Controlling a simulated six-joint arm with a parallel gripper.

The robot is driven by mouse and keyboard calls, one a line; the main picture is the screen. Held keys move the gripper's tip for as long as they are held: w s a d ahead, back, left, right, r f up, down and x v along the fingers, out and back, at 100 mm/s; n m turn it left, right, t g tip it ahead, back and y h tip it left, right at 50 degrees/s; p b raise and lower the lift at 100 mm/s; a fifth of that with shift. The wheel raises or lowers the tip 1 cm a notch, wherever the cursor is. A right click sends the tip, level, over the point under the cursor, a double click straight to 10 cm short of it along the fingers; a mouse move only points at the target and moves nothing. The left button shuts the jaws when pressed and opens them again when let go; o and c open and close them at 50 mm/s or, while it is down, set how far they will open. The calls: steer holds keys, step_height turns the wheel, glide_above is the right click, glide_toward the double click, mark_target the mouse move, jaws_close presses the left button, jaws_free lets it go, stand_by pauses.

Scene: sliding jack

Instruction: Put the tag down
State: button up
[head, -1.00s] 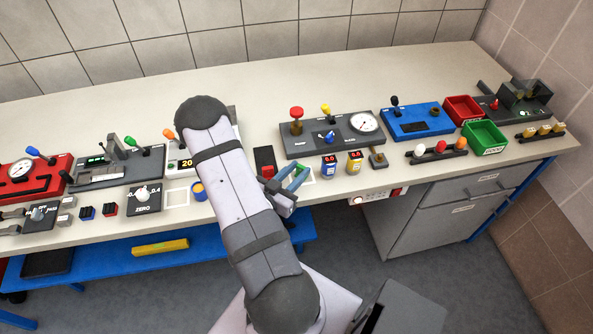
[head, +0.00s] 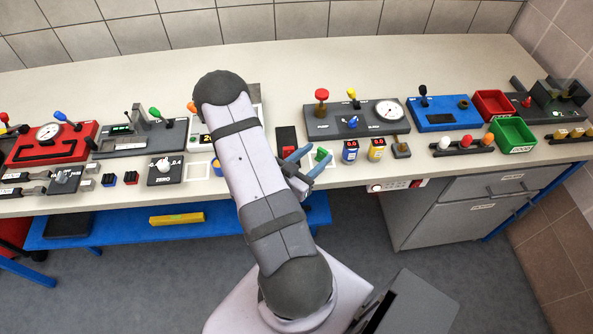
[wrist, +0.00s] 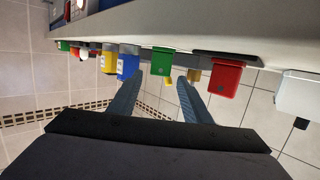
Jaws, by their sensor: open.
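A small green block (head: 322,154), which I take to be the tag, sits on the counter over a pale marked square. In the wrist view the green block (wrist: 162,62) touches the counter, which is at the top of that picture. My gripper (head: 318,151) is open around the block. In the wrist view the fingers of my gripper (wrist: 160,77) are spread, one on each side of the block, with gaps visible. No label can be read on the block.
A red block (head: 286,138) stands left of my gripper. A blue canister (head: 350,151) and a yellow canister (head: 376,149) stand close on the right. Behind is a dark panel with a gauge (head: 388,111). The counter's front edge is near.

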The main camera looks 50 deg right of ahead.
steer(key=a+r+b, duration=0.2)
steer(key=a, duration=0.8)
steer(key=shift+a, duration=0.3)
steer(key=shift+r, duration=0.1)
